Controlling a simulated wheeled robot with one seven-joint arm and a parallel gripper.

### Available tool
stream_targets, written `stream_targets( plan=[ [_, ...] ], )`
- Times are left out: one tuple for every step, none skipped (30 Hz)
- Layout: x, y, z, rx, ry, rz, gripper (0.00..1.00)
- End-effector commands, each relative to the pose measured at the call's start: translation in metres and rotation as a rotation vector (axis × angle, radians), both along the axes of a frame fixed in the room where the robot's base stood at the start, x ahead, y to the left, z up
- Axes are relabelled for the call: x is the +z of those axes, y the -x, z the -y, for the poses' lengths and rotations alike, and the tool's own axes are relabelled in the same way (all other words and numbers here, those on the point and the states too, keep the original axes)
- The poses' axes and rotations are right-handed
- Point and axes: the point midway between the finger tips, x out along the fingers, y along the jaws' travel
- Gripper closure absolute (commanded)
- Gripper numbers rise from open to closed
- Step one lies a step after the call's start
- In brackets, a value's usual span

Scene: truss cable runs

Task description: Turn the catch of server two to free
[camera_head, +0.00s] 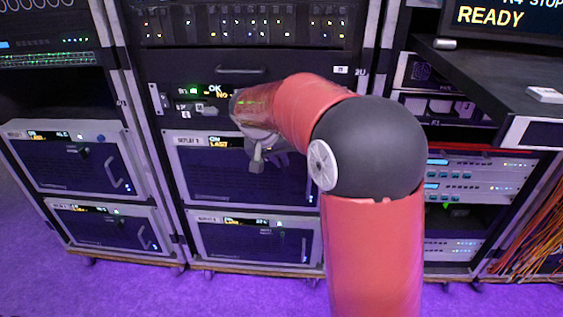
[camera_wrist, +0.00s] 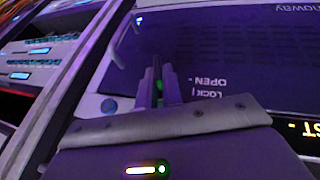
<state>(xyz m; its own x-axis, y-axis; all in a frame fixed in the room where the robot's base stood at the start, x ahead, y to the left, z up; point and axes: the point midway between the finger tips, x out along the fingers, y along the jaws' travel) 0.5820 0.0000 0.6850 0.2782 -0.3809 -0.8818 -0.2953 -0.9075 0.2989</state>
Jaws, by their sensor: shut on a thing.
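My gripper (camera_head: 268,153) is at the upper server (camera_head: 225,172) of the middle rack, near the top of its dark front. In the wrist view my gripper (camera_wrist: 156,88) is shut on the catch, a small piece mostly hidden between the fingers, with a little green showing there. The wrist view is upside down; the labels LOCK with an upright stroke and OPEN with a level stroke are on the server front (camera_wrist: 230,65) beside the fingers. I cannot tell which way the catch points. The server's name plate is too small to read surely.
Another server (camera_head: 252,243) sits below it. Two similar servers (camera_head: 75,165) with handles stand in the left rack. A black shelf (camera_head: 480,75) juts out at the right, and orange cables (camera_head: 530,225) hang at far right. The purple floor in front is clear.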

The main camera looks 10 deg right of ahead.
Motion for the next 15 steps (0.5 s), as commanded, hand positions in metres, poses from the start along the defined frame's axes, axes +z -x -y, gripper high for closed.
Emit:
stream_targets(
  plan=[
    [-0.0026, -0.0015, -0.0043, 0.008, 0.042, -0.012, 1.00],
    [-0.0027, -0.0014, -0.0044, 0.005, 0.069, -0.021, 1.00],
    [-0.0028, -0.0017, -0.0047, 0.005, 0.106, -0.033, 1.00],
    [-0.0029, -0.0020, -0.0056, 0.007, 0.134, -0.041, 1.00],
    [-0.0033, -0.0021, -0.0057, 0.006, 0.160, -0.050, 1.00],
    [-0.0034, -0.0021, -0.0061, 0.006, 0.196, -0.061, 1.00],
    [-0.0035, -0.0022, -0.0064, 0.005, 0.225, -0.070, 1.00],
    [-0.0038, -0.0025, -0.0073, 0.006, 0.251, -0.079, 1.00],
    [-0.0040, -0.0026, -0.0074, 0.005, 0.287, -0.091, 1.00],
    [-0.0042, -0.0026, -0.0076, 0.005, 0.315, -0.100, 1.00],
    [-0.0048, -0.0027, -0.0081, 0.005, 0.342, -0.109, 1.00],
    [-0.0048, -0.0030, -0.0086, 0.006, 0.378, -0.120, 1.00],
    [-0.0050, -0.0030, -0.0087, 0.005, 0.406, -0.129, 1.00],
    [-0.0055, -0.0032, -0.0093, 0.005, 0.432, -0.138, 1.00],
    [-0.0058, -0.0033, -0.0097, 0.005, 0.469, -0.150, 1.00]
  ],
)
